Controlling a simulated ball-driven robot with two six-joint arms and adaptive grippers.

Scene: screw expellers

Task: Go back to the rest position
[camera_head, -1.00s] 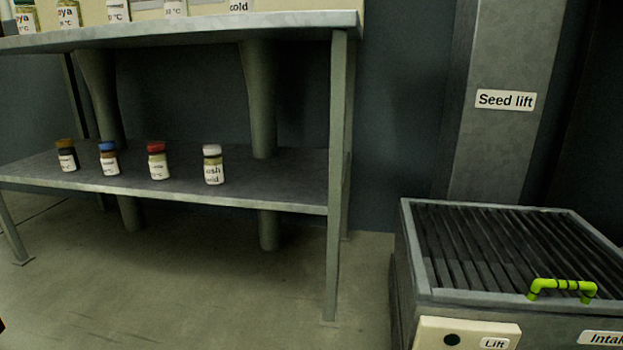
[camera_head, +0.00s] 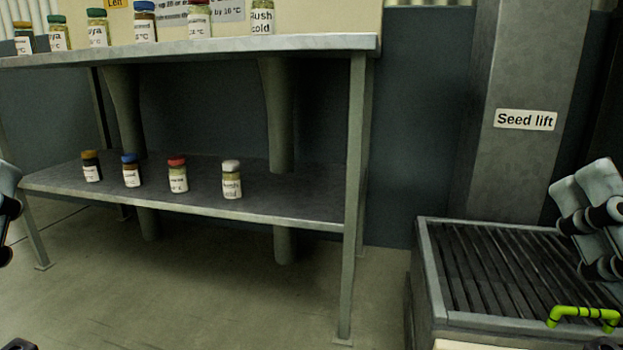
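Parts of both my arms show at the picture's sides. On the left, a grey and black piece of my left arm is cut off by the edge. On the right, pale links with black joints of my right arm stand in front of the intake grate's right side. Small dark pieces at the bottom corners may belong to my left gripper (camera_head: 19,344) and my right gripper (camera_head: 603,344). They are almost wholly out of the frame, so their fingers and anything in them are hidden.
A grey two-level table (camera_head: 290,210) stands at the left, with several labelled jars on its top and lower shelf. At right, an intake box with a slatted grate (camera_head: 480,265) and green handle (camera_head: 583,315) stands below the seed lift column (camera_head: 520,70). The floor (camera_head: 210,300) ahead is clear.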

